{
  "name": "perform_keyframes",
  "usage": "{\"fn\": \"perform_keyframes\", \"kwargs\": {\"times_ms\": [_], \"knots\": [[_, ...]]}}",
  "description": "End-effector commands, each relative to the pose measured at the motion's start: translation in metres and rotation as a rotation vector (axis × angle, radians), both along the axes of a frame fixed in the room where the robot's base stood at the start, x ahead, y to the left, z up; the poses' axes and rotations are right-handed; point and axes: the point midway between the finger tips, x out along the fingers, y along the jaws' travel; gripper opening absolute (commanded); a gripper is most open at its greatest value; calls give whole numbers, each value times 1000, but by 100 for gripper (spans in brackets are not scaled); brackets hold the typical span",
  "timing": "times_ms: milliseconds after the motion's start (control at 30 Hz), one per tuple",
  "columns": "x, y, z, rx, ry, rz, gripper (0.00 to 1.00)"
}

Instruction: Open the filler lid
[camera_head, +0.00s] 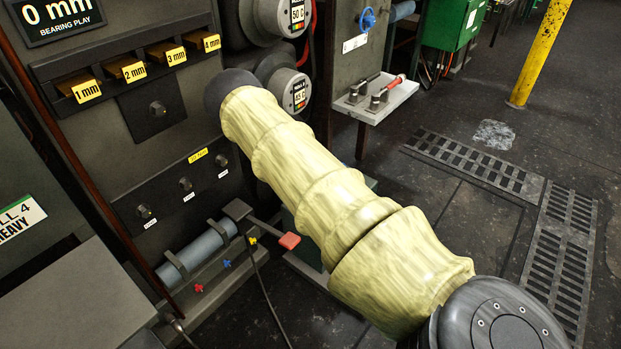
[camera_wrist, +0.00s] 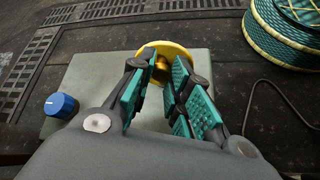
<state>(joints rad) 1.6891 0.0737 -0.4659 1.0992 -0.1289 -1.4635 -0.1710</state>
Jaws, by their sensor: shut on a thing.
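In the wrist view a round yellow lid (camera_wrist: 149,52) with a brass-coloured knob in its middle sits at the far edge of a grey-green box (camera_wrist: 90,75). I take it for the filler lid. My gripper (camera_wrist: 162,75), with teal ribbed pads, reaches over the box and is shut on the knob between its fingertips. The fingers hide part of the lid, and I cannot tell whether it is raised off the box. In the head view my sleeved arm hides the gripper and the lid.
A blue knob (camera_wrist: 61,105) stands on the box's left side. A coil of green rope (camera_wrist: 285,30) and a dark cable lie at right. Floor grates (camera_head: 480,160) and open floor lie right of my arm. A red-tipped lever (camera_head: 289,241) juts out beside it.

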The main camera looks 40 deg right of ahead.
Motion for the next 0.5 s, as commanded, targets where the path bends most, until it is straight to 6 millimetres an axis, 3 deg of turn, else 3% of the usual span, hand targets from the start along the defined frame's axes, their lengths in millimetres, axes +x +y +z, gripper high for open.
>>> {"fn": "perform_keyframes", "kwargs": {"times_ms": [333,367,467,500], "knots": [[-4,-3,-2,-3,8,-2,0],[-4,-3,-2,-3,8,-2,22],[-3,-2,-2,-3,8,-2,40],[-2,-1,-2,-2,7,-1,42]]}}
